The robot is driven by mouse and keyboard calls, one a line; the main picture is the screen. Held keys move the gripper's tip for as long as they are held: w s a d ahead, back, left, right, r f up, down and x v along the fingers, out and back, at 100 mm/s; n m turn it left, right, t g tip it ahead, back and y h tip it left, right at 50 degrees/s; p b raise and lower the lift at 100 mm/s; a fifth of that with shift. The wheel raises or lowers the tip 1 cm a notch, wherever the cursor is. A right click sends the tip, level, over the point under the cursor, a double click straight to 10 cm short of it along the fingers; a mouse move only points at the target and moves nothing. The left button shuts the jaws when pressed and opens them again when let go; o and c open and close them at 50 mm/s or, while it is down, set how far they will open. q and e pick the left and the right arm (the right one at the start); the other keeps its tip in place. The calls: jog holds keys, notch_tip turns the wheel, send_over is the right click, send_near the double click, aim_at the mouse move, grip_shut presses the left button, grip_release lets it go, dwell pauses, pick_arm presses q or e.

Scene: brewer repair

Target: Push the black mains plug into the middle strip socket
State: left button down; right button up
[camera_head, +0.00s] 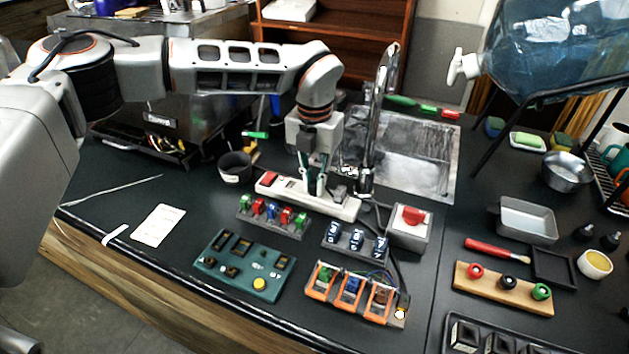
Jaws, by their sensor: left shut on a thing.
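The white power strip (290,189) lies at an angle on the dark worktop, with a red switch (269,178) at its left end. My left gripper (314,188) points straight down over the middle of the strip. It is shut on the black mains plug, which is mostly hidden between the fingers. The plug is at or just above the middle socket; I cannot tell how deep it sits. A dark grey block (339,192) stands on the strip just right of the fingers. My right gripper is not in view.
A chrome tap (378,110) and steel sink (425,150) stand close behind and right. A dark cup (235,167) is to the left. Coloured connectors (272,213), a green circuit board (246,264) and a grey box with red switch (410,228) lie in front.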

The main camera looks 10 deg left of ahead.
pick_arm(q)
jog(key=c, duration=2)
grip_release()
jog(key=shift+o, duration=0.2)
notch_tip(320, 180, up, 12)
